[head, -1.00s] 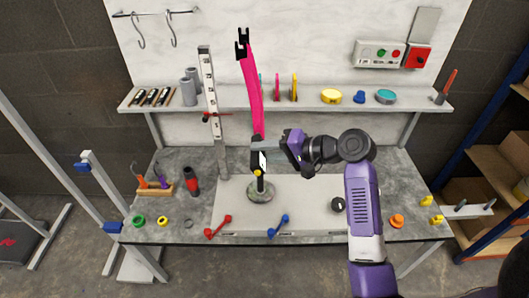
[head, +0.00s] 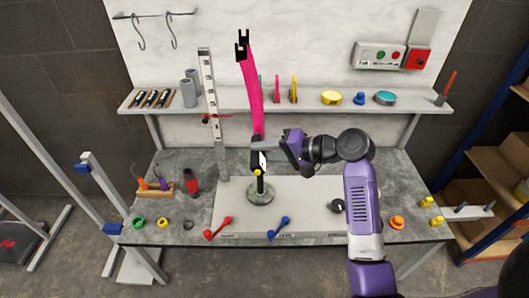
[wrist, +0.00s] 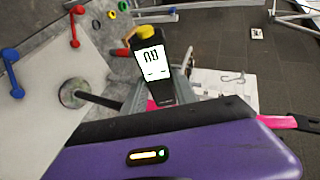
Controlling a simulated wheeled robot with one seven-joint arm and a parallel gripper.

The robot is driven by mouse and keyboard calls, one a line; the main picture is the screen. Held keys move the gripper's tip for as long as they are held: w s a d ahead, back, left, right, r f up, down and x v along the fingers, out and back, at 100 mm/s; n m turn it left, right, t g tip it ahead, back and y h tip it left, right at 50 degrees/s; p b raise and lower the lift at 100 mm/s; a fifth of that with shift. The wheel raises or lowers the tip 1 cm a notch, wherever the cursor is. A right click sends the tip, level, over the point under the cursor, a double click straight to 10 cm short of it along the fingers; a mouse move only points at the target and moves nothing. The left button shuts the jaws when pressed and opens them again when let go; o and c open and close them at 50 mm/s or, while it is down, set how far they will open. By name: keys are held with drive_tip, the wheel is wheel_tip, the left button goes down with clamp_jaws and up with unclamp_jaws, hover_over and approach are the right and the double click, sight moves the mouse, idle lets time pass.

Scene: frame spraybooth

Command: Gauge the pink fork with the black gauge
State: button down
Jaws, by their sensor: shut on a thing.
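The pink fork (head: 252,90) stands upright with its black forked ends at the top. Its lower end is at a post on a round base (head: 260,193) on the bench. The black gauge (head: 256,158) is at the fork's lower end. It has a white display and a yellow tip. In the wrist view the gauge (wrist: 153,85) reads 0.0. My gripper (head: 264,145) reaches in from the right and is shut on the gauge. Pink parts of the fork (wrist: 278,122) show beside the gripper in the wrist view. Whether gauge and fork touch is hidden.
A tall ruled post (head: 212,110) stands left of the fork. A red lever (head: 218,228) and a blue lever (head: 279,227) are at the front of the plate. Behind, a shelf (head: 205,100) holds several small items. The plate right of the base is mostly clear.

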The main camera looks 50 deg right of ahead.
sight(260, 170)
drive_tip(key=shift+w+d, duration=0.35)
drive_tip(key=shift+d, duration=0.1)
idle(1.4)
drive_tip(key=shift+s+a+p, duration=0.55)
drive_tip(key=shift+s+a, duration=0.3)
drive_tip(key=shift+a, duration=0.2)
drive_tip(key=shift+s+a+p, duration=0.55)
drive_tip(key=shift+s+a, duration=0.25)
drive_tip(key=shift+a, duration=0.3)
drive_tip(key=shift+s+a+p, duration=0.55)
drive_tip(key=shift+s+a, duration=0.3)
drive_tip(key=shift+a, duration=0.2)
